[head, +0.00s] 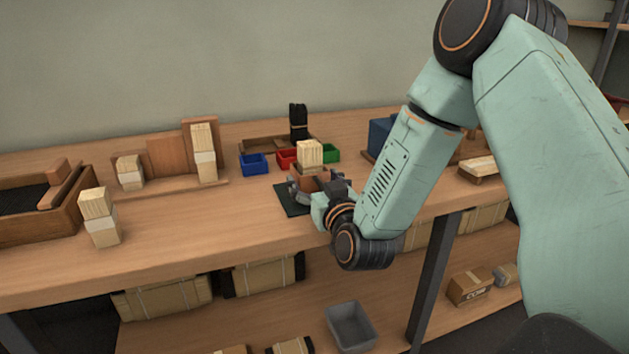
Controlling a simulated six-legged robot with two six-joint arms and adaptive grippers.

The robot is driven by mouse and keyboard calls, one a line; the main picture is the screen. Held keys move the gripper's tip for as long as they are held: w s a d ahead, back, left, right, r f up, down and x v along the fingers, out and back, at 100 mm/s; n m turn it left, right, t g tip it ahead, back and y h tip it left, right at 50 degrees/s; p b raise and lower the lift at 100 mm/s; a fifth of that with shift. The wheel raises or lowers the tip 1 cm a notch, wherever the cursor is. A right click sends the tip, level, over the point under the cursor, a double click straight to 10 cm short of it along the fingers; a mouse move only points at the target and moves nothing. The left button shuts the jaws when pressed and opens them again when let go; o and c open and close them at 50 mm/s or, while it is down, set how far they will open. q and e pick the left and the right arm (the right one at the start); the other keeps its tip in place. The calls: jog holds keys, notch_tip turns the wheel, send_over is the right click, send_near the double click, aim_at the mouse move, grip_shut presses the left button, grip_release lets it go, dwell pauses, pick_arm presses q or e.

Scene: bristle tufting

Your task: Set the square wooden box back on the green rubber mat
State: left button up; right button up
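The square wooden box (311,178) is reddish brown, with a pale bundle (310,153) standing up in it. It is at the front middle of the bench, above or on the dark green rubber mat (285,199); I cannot tell whether it touches the mat. Most of the mat is hidden by the box and my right gripper. My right gripper (319,191) reaches in from the right, with its fingers at the box's near and right sides, and appears shut on it. My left gripper is not in view.
Blue (253,164), red (286,158) and green (331,153) bins stand behind the box. A dark upright bundle (298,122) is behind them. Pale bundles stand to the left, one (100,217) near a wooden tray (70,207). The bench front left of the mat is clear.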

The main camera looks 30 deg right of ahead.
jog(key=shift+o, duration=0.4)
jog(key=shift+s, duration=0.1)
jog(key=v, duration=0.2)
jog(key=p+v, duration=0.1)
jog(key=v, duration=0.1)
jog(key=a+p+v, duration=0.1)
jog(key=v, duration=0.1)
jog(key=shift+s+r, duration=0.25)
jog(key=shift+r, duration=0.1)
jog(key=shift+s, duration=0.5)
jog(key=shift+a, duration=0.1)
